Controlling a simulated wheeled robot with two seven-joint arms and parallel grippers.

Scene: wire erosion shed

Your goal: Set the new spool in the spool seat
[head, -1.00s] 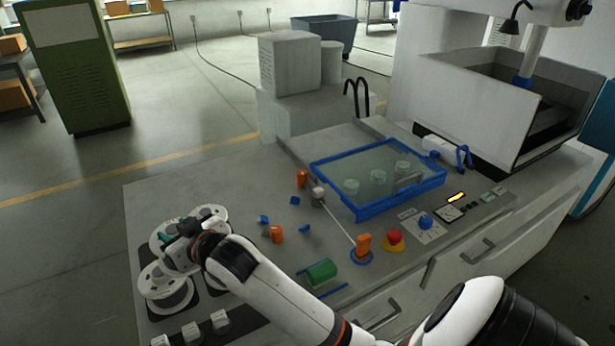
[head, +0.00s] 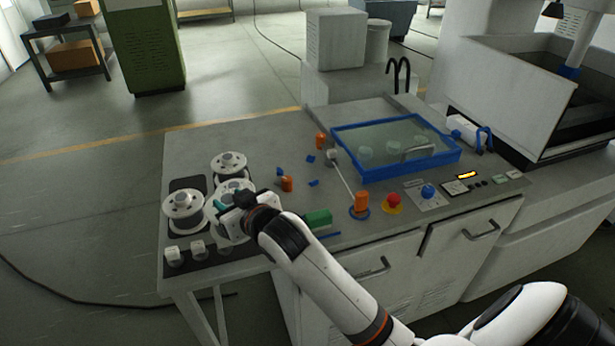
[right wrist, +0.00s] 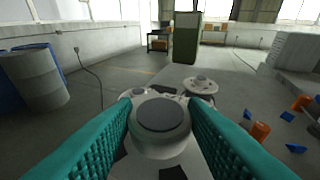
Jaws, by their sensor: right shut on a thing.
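My right gripper (head: 228,200) is at the spool group on the left of the bench in the head view. In the right wrist view its teal fingers (right wrist: 160,130) are shut on the hub of a white spool (right wrist: 163,113) with a dark grey cap. That spool also shows, partly covered by the gripper, in the head view (head: 230,233). I cannot tell whether it touches the bench. Another white spool (head: 184,211) is to its left, and a third (head: 230,162) is behind it. A dark square pad (head: 188,183) behind the left spool is bare. My left gripper is out of view.
White knobs (head: 198,248) line the front left edge. A red button (head: 393,200) and a blue-framed glass lid (head: 440,160) are farther right.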

